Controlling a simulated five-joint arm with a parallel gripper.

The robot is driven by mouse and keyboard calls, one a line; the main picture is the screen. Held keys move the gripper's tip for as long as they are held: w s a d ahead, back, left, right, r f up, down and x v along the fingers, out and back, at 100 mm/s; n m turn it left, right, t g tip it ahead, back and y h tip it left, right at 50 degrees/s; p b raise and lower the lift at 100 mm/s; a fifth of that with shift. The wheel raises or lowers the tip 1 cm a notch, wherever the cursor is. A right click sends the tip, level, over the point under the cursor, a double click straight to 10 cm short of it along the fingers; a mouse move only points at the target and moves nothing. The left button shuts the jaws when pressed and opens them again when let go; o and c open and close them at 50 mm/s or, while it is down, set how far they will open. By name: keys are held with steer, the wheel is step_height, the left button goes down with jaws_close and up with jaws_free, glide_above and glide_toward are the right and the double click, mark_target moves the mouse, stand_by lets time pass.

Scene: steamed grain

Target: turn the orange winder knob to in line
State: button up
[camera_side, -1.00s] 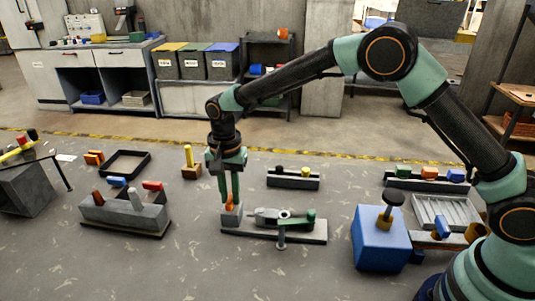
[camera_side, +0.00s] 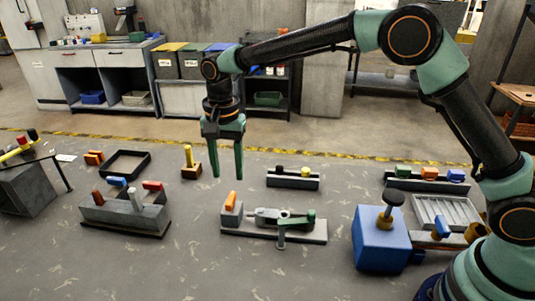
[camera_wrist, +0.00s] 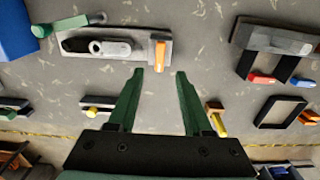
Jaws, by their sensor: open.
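The orange winder knob (camera_side: 230,202) stands on a grey block at the left end of a grey base plate (camera_side: 300,238). In the side view it leans slightly from upright. In the wrist view the orange knob (camera_wrist: 160,54) is a bar lying across the plate's length, beyond my fingertips. A grey lever part and a green crank (camera_side: 284,218) sit on the same plate. My gripper (camera_side: 227,176) is open and empty above the orange knob, pointing down. Its two green fingers also show in the wrist view (camera_wrist: 160,73), apart from the knob.
To the left stands a grey block fixture (camera_side: 125,215) with red and blue handles. A yellow post (camera_side: 189,157) stands behind on a wooden block. A blue box (camera_side: 380,240) with a black knob is at the right. Floor in front is clear.

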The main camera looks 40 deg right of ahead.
steer(key=shift+r, duration=2.35)
steer(key=shift+d+r, duration=0.1)
steer(key=s+d+r+n+t, duration=0.2)
steer(key=s+d+r+n, duration=0.15)
steer(key=s+d, duration=0.35)
steer(key=s+d+r+n+t, duration=0.25)
steer(key=s+d+r, duration=0.25)
steer(key=d, duration=0.3)
steer(key=s+d+f+n+t, duration=0.1)
steer(key=s+d+f+n, duration=0.2)
steer(key=s, duration=0.4)
steer(key=shift+s+d, duration=0.15)
steer(key=shift+d, duration=0.5)
